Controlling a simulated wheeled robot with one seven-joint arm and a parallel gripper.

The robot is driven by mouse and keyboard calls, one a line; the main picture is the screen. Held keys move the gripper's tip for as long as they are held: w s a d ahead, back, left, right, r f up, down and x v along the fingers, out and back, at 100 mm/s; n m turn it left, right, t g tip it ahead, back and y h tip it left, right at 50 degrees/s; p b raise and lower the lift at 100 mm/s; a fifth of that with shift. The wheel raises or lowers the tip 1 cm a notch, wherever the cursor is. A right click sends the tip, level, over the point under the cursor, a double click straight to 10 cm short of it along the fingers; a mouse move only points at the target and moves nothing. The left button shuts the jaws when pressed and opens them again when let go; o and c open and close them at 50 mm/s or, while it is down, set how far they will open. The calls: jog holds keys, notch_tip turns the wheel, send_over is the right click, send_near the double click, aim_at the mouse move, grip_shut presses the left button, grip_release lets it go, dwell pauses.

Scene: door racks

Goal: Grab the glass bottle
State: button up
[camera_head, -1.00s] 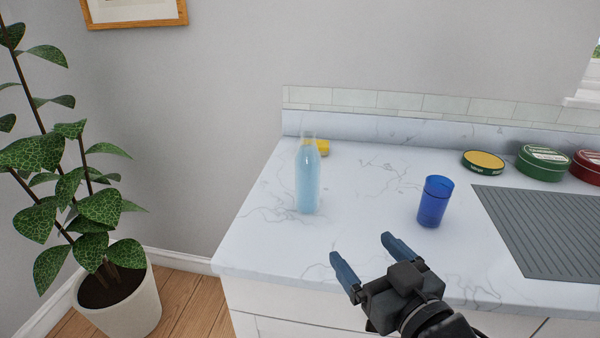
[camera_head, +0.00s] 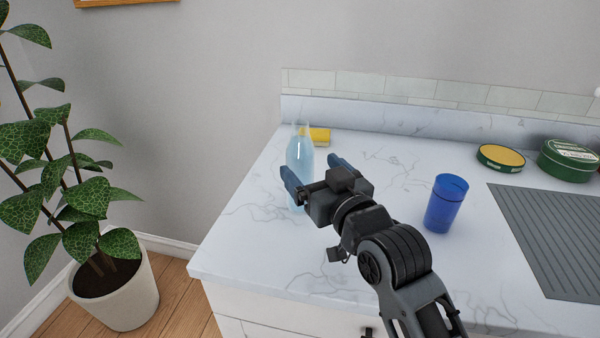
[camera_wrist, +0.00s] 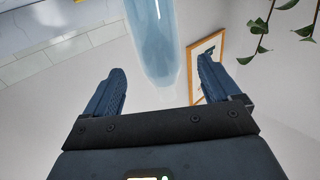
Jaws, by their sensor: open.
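The glass bottle (camera_head: 301,152) is clear with pale blue contents and stands upright on the marble counter, near its left end. My gripper (camera_head: 312,168) is open and right at the bottle, with its fingers pointing toward it. One blue finger overlaps the bottle's lower body in the head view, and the other is to its right. In the wrist view the bottle (camera_wrist: 152,40) shows between and beyond the spread fingertips of my gripper (camera_wrist: 163,75). I see no finger clearly touching it. The bottle's lower part is partly hidden by my gripper.
A blue cup (camera_head: 445,203) stands to the right on the counter (camera_head: 270,255). A yellow item (camera_head: 317,136) lies behind the bottle. Round tins (camera_head: 501,158) and a grey ribbed mat (camera_head: 550,235) are farther right. A potted plant (camera_head: 125,290) stands on the floor at left.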

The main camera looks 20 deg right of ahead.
jog(key=shift+f, duration=0.85)
jog(key=shift+w+r, duration=0.3)
jog(key=shift+w, duration=0.5)
jog(key=shift+w+a+p, duration=0.15)
jog(key=shift+w+p, duration=0.4)
jog(key=shift+w, duration=2.4)
jog(key=shift+c, duration=0.5)
jog(key=c, duration=1.4)
